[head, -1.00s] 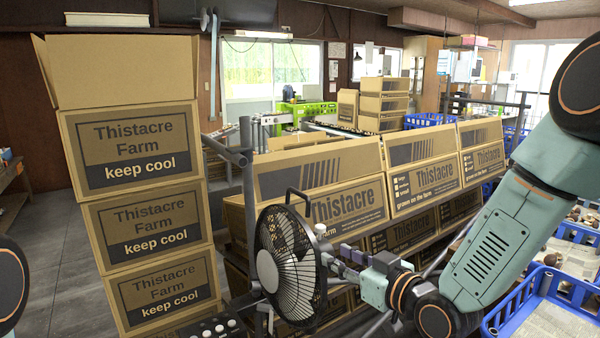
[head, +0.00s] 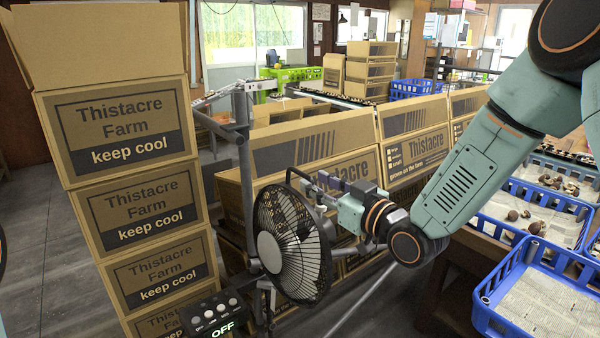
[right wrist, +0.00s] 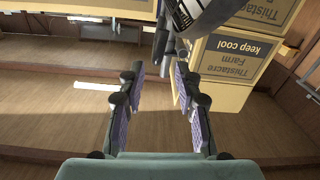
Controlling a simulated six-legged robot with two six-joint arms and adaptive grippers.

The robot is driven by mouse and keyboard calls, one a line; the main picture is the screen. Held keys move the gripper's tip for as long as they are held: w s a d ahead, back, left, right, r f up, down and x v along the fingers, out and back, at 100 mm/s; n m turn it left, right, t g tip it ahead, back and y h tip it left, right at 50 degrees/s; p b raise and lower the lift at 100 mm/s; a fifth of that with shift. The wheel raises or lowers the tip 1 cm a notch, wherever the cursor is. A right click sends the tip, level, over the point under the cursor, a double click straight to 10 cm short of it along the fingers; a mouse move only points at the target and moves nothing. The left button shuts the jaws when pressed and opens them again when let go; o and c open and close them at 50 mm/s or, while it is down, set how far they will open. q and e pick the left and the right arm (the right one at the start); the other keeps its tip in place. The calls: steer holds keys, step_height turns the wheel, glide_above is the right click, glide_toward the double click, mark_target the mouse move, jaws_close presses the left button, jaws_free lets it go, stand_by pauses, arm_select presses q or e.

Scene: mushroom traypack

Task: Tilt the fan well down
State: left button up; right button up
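The fan (head: 292,246) has a black wire cage with a pale hub and stands low in the middle of the head view. Its face points left and its black loop handle (head: 290,173) is at the top. A control panel (head: 214,316) reading OFF is at its lower left. My right gripper (head: 318,190) is beside the fan's upper right, behind the cage. In the right wrist view my right gripper (right wrist: 160,75) is open, its purple-padded fingers apart. A dark part lies just beyond the fingertips; I cannot tell whether they touch it. My left gripper is out of view.
Stacked Thistacre Farm boxes (head: 150,215) stand left of the fan. A grey metal post (head: 245,170) is close behind it. More cartons (head: 412,140) line the back. Blue crates (head: 490,300) are at the right.

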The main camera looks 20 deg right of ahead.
mark_target(312, 179)
steer(key=x, duration=0.3)
steer(key=d+x, duration=0.1)
steer(key=x, duration=0.1)
steer(key=shift+w+f+p, duration=0.25)
steer(key=shift+f+p, duration=0.05)
steer(key=shift+p, duration=0.05)
steer(key=shift+w+a, duration=0.2)
steer(key=shift+a, duration=0.1)
steer(key=shift+s+a+r, duration=0.15)
steer(key=shift+a+r, duration=0.05)
steer(key=shift+a, duration=0.1)
steer(key=shift+d, duration=0.15)
steer(key=shift+w+d+f, duration=0.2)
steer(key=shift+w, duration=0.1)
steer(key=shift+c, duration=1.2)
steer(key=shift+a, duration=0.15)
steer(key=shift+c, duration=1.4)
steer(key=shift+s+a+r, duration=0.1)
steer(key=shift+a+r, duration=0.05)
jaws_close()
